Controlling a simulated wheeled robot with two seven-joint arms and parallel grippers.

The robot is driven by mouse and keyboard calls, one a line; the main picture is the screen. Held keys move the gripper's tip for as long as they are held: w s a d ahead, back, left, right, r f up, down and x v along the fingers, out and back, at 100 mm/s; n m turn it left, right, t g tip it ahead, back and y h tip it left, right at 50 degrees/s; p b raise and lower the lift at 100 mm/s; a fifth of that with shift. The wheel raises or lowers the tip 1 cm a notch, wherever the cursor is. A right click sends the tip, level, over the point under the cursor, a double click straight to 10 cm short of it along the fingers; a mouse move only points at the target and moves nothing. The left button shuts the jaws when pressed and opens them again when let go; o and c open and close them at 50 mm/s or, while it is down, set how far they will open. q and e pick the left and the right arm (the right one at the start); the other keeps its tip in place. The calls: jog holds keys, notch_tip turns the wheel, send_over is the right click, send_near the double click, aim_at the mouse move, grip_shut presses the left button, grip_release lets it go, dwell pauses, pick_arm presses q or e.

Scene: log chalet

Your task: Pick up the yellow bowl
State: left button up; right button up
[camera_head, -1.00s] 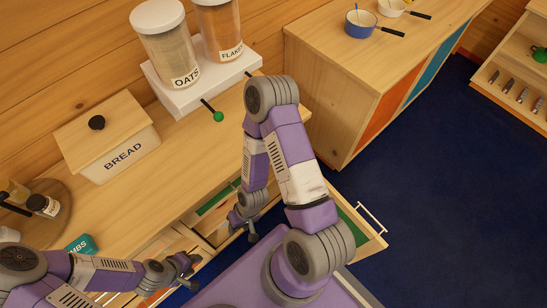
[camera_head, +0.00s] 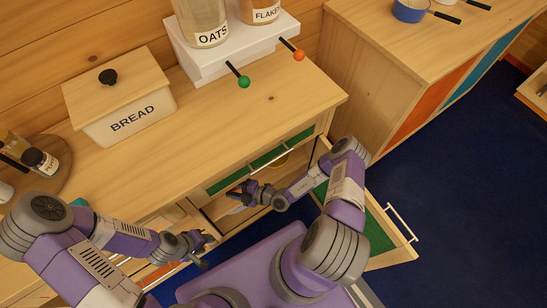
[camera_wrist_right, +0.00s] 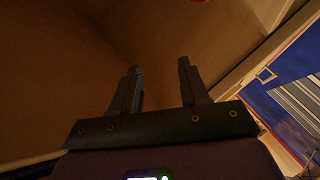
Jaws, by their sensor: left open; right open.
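A small yellow curved shape, possibly the yellow bowl (camera_head: 281,162), shows in the opening below the green-fronted drawer. It is mostly hidden by the drawer front and handle, so I cannot be sure of it. My right gripper (camera_head: 236,194) is open at the cabinet opening, left of and lower than the yellow shape, not touching it. In the right wrist view its two fingers (camera_wrist_right: 160,82) are apart with nothing between them, facing a dark wooden interior. My left gripper (camera_head: 206,248) is open and empty in front of the cabinet's left part.
The green-fronted drawer (camera_head: 262,160) is above the opening. An open door or drawer with green inside (camera_head: 377,232) juts out on the right beside my right arm. The counter (camera_head: 215,125) holds a bread box (camera_head: 128,112) and jars. Blue floor (camera_head: 440,190) is clear at right.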

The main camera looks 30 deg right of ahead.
jog(key=w+d+f+m+t+h, duration=0.1)
jog(key=d+f+m+h, duration=0.1)
jog(key=d+m+h, duration=0.2)
jog(key=w+d+f+m+h, duration=0.1)
jog(key=d+f+m+h, duration=0.2)
jog(key=d+m, duration=0.4)
jog(key=w+d+f+m+t+h, duration=0.1)
jog(key=d+f+m+h, duration=0.2)
jog(key=d+m+h, duration=0.1)
jog(key=shift+w+d+m+t+h, duration=0.2)
jog(key=shift+d+m+t+h, duration=0.1)
jog(key=shift+d+m, duration=0.6)
jog(key=shift+m, duration=0.3)
jog(key=b+x, duration=0.3)
jog(key=x, duration=0.4)
jog(key=shift+w+d, duration=0.15)
grip_shut()
